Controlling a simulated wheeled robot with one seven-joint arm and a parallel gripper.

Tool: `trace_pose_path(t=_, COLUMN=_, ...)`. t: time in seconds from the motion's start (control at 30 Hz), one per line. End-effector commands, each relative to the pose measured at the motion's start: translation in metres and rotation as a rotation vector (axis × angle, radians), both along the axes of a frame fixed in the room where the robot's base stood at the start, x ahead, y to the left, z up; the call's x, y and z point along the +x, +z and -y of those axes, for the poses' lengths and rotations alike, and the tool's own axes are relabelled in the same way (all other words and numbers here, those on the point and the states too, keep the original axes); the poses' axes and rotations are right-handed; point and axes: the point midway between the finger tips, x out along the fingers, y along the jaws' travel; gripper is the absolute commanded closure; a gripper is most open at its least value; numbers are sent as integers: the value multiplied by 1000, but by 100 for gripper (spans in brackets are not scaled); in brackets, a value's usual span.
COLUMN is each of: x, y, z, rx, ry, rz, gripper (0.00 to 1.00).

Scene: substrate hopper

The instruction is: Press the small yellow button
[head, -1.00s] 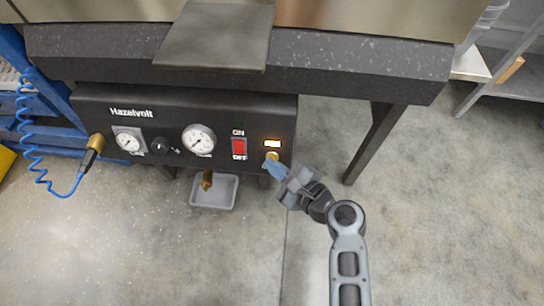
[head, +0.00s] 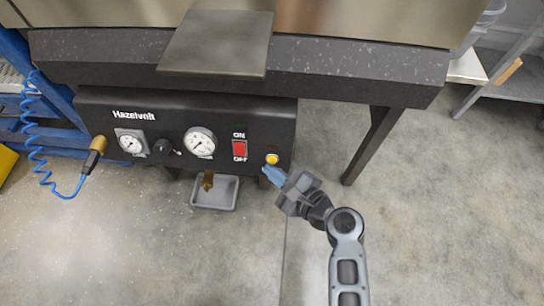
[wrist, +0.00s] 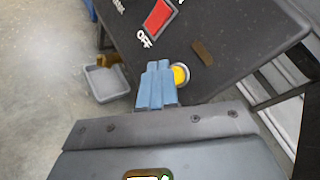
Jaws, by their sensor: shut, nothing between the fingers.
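The small round yellow button (head: 272,158) sits in a pale ring at the right end of the black control panel (head: 120,100). In the wrist view the button (wrist: 181,75) shows just right of my fingertips, partly covered by them. My gripper (head: 267,171) has blue fingers, shut and empty, below and slightly left of the button in the head view. In the head view there appears to be a small gap between the fingertips and the button. The fingers (wrist: 158,68) point at the panel in the wrist view. A small rectangular lamp window (wrist: 203,52) above the button is dark brown.
A red ON/OFF switch (head: 239,149) is left of the button. Two gauges and a black knob (head: 162,146) are further left. A grey tray (head: 214,194) lies below the panel. A table leg (head: 375,140) stands to the right.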

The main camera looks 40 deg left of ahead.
Motion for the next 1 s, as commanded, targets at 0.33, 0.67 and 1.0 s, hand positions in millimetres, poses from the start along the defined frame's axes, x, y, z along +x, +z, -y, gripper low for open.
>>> trace_pose_path(t=0.33, x=-4, y=3, z=2, rx=0, ry=0, rz=-1, gripper=100)
trace_pose_path(t=0.67, x=-28, y=13, z=18, rx=0, ry=-1, rz=-2, gripper=100)
trace_pose_path(t=1.0, x=-40, y=16, z=25, rx=1, ry=-1, rz=0, gripper=100)
